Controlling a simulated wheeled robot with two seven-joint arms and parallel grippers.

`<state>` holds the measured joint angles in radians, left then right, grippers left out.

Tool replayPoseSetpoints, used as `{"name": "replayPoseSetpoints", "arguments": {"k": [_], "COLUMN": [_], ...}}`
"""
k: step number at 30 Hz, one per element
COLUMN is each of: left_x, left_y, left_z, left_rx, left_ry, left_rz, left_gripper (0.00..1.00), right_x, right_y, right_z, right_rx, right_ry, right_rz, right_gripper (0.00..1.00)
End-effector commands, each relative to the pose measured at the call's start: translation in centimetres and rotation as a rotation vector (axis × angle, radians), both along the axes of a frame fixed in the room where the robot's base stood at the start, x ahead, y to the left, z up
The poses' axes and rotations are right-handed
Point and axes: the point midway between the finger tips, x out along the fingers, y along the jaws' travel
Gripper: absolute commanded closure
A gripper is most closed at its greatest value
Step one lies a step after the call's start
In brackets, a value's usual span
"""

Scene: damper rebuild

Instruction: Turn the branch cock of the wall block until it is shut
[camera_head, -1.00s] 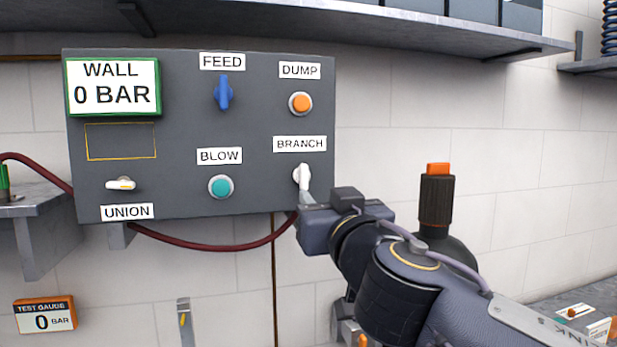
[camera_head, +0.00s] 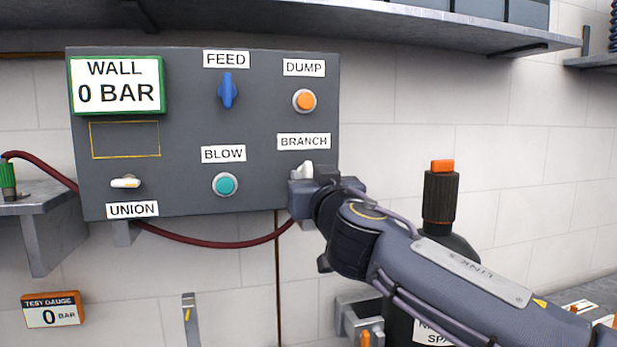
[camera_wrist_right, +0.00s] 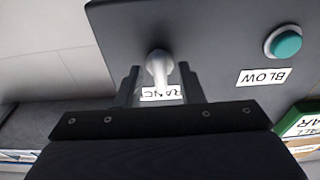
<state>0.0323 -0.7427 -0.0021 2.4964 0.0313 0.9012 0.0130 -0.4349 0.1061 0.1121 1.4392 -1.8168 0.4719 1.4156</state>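The white branch cock (camera_head: 303,170) is at the lower right of the grey wall block (camera_head: 190,125), under the BRANCH label. Its upper end shows and looks upright or slightly tilted; my right gripper (camera_head: 305,188) hides the rest. In the right wrist view, which is upside down, the cock's handle (camera_wrist_right: 159,66) lies between the two dark fingers of my right gripper (camera_wrist_right: 159,84). The fingers are apart, with a gap visible on each side of the handle, so I see no clear grip. My left gripper is out of view.
The display (camera_head: 116,85) reads 0 BAR. The orange dump button (camera_head: 304,101), teal blow button (camera_head: 225,184), blue feed cock (camera_head: 228,90) and white union cock (camera_head: 126,182) are nearby. A dark red hose (camera_head: 210,243) hangs below. A black bottle (camera_head: 440,197) stands behind my right arm.

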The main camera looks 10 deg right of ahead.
Motion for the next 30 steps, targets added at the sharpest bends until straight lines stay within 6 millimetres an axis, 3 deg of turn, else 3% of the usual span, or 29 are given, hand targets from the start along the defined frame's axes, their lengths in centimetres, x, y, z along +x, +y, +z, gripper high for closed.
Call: {"name": "replayPoseSetpoints", "arguments": {"k": [3, 11, 17, 30], "left_x": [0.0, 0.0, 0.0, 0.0], "left_y": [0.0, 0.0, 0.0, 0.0], "left_z": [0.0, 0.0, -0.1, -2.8], "left_rx": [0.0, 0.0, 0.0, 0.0], "left_ry": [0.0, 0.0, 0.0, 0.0], "left_rz": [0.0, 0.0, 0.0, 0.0], "left_gripper": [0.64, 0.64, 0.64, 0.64], "right_x": [0.0, 0.0, 0.0, 0.0], "right_y": [0.0, 0.0, 0.0, 0.1], "right_z": [0.0, 0.0, 0.0, -0.3], "right_rx": [0.0, 0.0, 0.003, 0.157], "right_ry": [0.0, 0.0, 0.0, 0.003], "right_rz": [0.0, 0.0, -0.001, 0.0], "right_gripper": [0.65, 0.99, 1.0, 1.0]}}
